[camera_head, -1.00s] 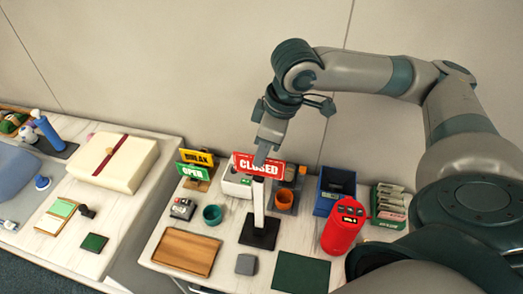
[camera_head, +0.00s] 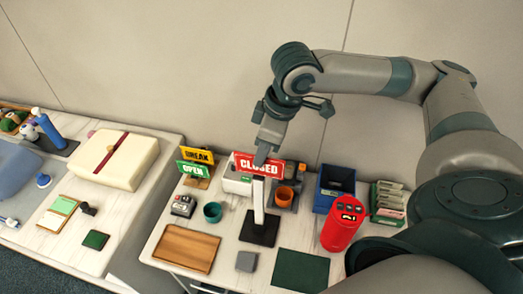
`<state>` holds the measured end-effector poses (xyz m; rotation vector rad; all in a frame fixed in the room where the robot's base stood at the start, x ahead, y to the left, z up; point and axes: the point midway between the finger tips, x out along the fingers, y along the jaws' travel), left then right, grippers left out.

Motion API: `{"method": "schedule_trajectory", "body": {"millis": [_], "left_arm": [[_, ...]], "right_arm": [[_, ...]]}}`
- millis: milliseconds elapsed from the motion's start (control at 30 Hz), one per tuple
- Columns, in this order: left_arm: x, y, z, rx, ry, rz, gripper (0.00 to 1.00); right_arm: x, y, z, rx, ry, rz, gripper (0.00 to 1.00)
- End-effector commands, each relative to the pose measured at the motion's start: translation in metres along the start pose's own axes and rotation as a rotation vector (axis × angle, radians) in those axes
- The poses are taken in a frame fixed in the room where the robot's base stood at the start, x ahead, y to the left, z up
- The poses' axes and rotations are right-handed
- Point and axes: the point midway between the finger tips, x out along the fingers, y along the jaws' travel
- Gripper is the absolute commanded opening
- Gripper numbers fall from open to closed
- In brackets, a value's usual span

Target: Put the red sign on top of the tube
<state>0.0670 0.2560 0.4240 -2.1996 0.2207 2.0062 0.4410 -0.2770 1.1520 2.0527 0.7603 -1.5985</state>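The red sign (camera_head: 247,163) reads "CLOSED" and faces the camera, upright, at the top end of the white tube (camera_head: 259,201). The tube stands upright on a dark square base on the right-hand table. My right gripper (camera_head: 262,156) points down from above at the sign and covers part of its middle. Its fingers look closed around the sign, though the fingertips are small in this view. Whether the sign's lower edge rests on the tube or is just above it, I cannot tell. My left gripper is not in view.
Yellow "BREAK" and green "OPEN" signs (camera_head: 194,169) stand left of the tube. A red canister (camera_head: 342,226), a blue bin (camera_head: 334,189) and orange and teal cups (camera_head: 212,211) are nearby. A wooden tray (camera_head: 187,248) and a dark green mat (camera_head: 301,271) lie in front.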

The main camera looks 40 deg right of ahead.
Motion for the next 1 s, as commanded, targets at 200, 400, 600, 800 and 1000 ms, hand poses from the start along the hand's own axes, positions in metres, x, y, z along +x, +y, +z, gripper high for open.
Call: {"method": "schedule_trajectory", "body": {"millis": [200, 400, 600, 800, 1000], "left_arm": [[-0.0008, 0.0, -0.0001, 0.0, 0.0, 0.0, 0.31], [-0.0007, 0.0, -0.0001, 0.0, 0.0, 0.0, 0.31], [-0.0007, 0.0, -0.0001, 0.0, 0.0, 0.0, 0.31], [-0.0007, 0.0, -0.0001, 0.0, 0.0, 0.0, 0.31], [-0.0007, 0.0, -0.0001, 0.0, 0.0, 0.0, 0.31]], "right_arm": [[0.0009, -0.0002, 0.0002, 0.0, 0.0, -0.001, 0.0], [0.0008, -0.0002, 0.0001, 0.0, 0.0, -0.001, 0.0], [0.0008, -0.0002, 0.0001, 0.0, 0.0, -0.001, 0.26], [0.0008, -0.0002, 0.0001, 0.0, 0.0, -0.001, 0.47], [0.0008, -0.0002, 0.0001, 0.0, 0.0, -0.001, 0.48]]}}
